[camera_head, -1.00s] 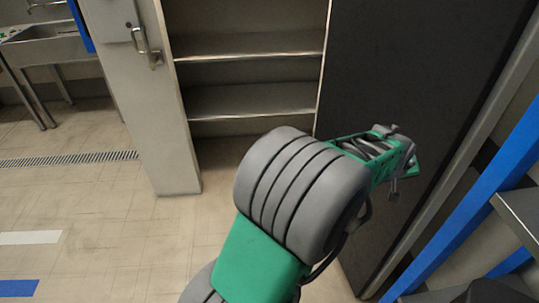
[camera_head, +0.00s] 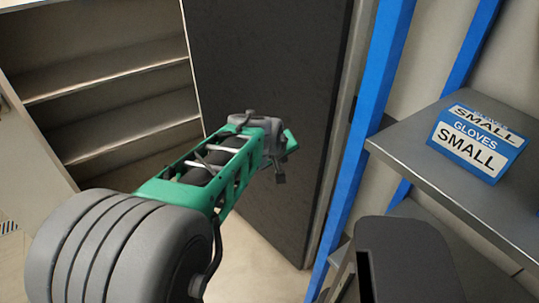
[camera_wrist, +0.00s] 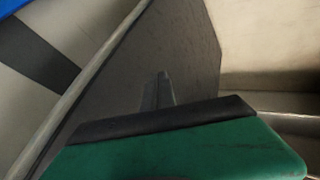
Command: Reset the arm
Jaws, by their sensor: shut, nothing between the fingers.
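My arm reaches out in front of the dark door panel (camera_head: 265,60) in the head view, its green and grey end level with the panel's middle. In the wrist view my gripper (camera_wrist: 158,88) shows as two dark fingers side by side beyond the green wrist housing. The fingers are shut with nothing between them. The dark panel also stands behind them in the wrist view (camera_wrist: 190,50). In the head view the fingers themselves are hard to make out at the arm's far end.
An open cabinet with empty shelves (camera_head: 120,78) stands at the left. A blue upright post (camera_head: 375,100) is just right of the dark panel. A metal shelf (camera_head: 405,150) at the right holds a blue and white glove box (camera_head: 476,143) marked SMALL. Some floor shows below the panel.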

